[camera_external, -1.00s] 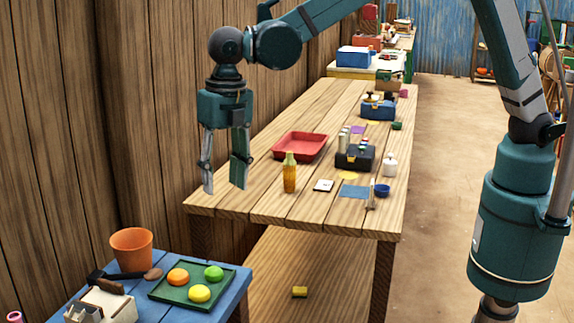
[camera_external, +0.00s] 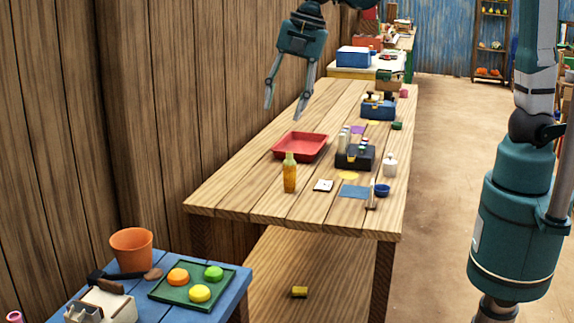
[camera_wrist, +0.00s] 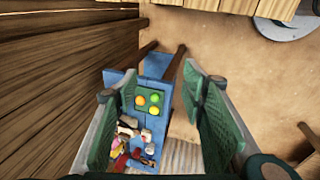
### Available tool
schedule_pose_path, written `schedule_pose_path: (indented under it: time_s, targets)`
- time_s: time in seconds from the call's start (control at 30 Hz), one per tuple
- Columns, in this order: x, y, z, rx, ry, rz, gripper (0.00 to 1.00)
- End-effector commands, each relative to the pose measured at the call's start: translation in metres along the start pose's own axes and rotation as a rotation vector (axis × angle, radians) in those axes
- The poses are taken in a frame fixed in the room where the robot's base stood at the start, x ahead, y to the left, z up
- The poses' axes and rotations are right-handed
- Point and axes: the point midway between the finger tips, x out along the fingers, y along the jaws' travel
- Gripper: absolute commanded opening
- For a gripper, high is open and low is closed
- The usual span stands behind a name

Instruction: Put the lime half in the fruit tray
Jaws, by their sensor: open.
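A lime-green round piece, which looks like the lime half (camera_external: 213,272), rests in the back right part of a shallow dark green tray (camera_external: 178,301). An orange piece (camera_external: 178,277) and a yellow piece (camera_external: 199,293) lie in the same tray. The tray sits on a small blue table and also shows in the wrist view (camera_wrist: 148,88), far below and between my fingers. My gripper (camera_external: 282,113) is open and empty, high up near the wooden wall, well away from the tray. No fruit piece is held.
The blue table (camera_external: 232,285) also holds an orange pot (camera_external: 131,250), a hammer-like tool (camera_external: 110,277) and a whitish block (camera_external: 108,304). The long wooden table (camera_external: 240,190) bears a red tray (camera_external: 300,147), a bottle (camera_external: 289,175) and a dark toolbox (camera_external: 355,158).

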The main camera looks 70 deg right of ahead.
Motion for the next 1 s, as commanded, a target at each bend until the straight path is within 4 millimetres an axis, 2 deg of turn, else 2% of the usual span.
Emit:
schedule_pose_path:
  time_s: [0.03, 0.4, 0.7, 1.0]
  targets:
    - [-0.007, -0.007, 0.011, 0.044, -0.001, 0.009, 0.41]
    - [-0.045, -0.054, 0.069, 0.374, 0.011, 0.085, 0.41]
    - [-0.067, -0.099, 0.111, 0.642, 0.031, 0.146, 0.41]
    - [-0.08, -0.146, 0.147, 0.907, 0.062, 0.207, 0.41]
